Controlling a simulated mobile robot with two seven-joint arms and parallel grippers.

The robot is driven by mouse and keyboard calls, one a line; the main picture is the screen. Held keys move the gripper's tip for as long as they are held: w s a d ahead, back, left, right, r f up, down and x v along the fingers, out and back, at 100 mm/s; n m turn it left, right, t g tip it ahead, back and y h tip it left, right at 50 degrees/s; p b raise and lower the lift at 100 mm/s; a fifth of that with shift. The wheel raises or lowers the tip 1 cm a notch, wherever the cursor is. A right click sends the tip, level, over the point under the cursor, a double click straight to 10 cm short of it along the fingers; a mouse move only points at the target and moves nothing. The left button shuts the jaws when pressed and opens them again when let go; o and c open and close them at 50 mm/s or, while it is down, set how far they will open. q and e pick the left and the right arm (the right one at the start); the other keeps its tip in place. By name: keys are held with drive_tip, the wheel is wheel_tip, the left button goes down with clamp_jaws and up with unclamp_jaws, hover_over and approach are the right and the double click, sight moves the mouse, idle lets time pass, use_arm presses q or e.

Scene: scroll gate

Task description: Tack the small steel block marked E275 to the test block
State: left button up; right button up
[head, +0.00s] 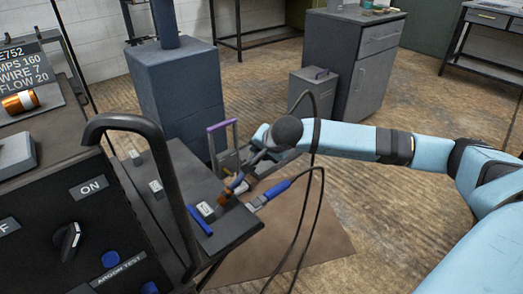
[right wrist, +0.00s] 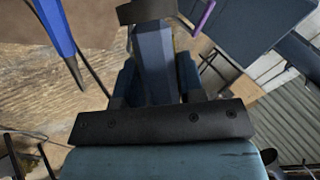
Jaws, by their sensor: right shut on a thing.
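A dark bench top (head: 180,175) holds small grey blocks with pale labels: one at the back (head: 135,157), one in the middle (head: 155,186) and one near the front edge (head: 206,210). Their markings are too small to read, so I cannot tell which is E275 or which is the test block. A blue bar (head: 198,222) lies beside the front block. My right gripper (head: 262,152) is shut on a blue-handled torch (right wrist: 152,60). The torch's copper-coloured end (head: 225,197) points down close to the front block; contact is unclear. My left gripper is not in view.
A control panel (head: 85,215) with a dial and a black rail stands at left. A sign (head: 25,65) reads E752, AMPS 160, WIRE 7, FLOW 20. A second blue-handled tool (head: 270,192) is beside the bench, near a hanging black cable (head: 303,220). Open floor lies at right.

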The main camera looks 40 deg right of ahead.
drive_tip(key=shift+a+f+b, duration=0.2)
drive_tip(key=shift+a+b, duration=0.05)
drive_tip(key=shift+b, duration=0.05)
drive_tip(key=shift+a+f, duration=0.15)
drive_tip(key=shift+a, duration=0.1)
idle(0.4)
drive_tip(key=shift+b, duration=0.5)
idle(0.3)
drive_tip(key=shift+w+d+r+p, duration=0.1)
drive_tip(key=shift+d+r+p, duration=0.25)
drive_tip(key=shift+d+r, duration=0.85)
drive_tip(key=shift+w+d+r+p, duration=0.1)
drive_tip(key=shift+d+r+p, duration=0.25)
drive_tip(key=shift+d+r, duration=0.75)
drive_tip(key=shift+w+d+r+p, duration=0.1)
drive_tip(key=shift+d+r+p, duration=0.4)
drive_tip(key=shift+d, duration=1.2)
drive_tip(key=shift+r, duration=0.15)
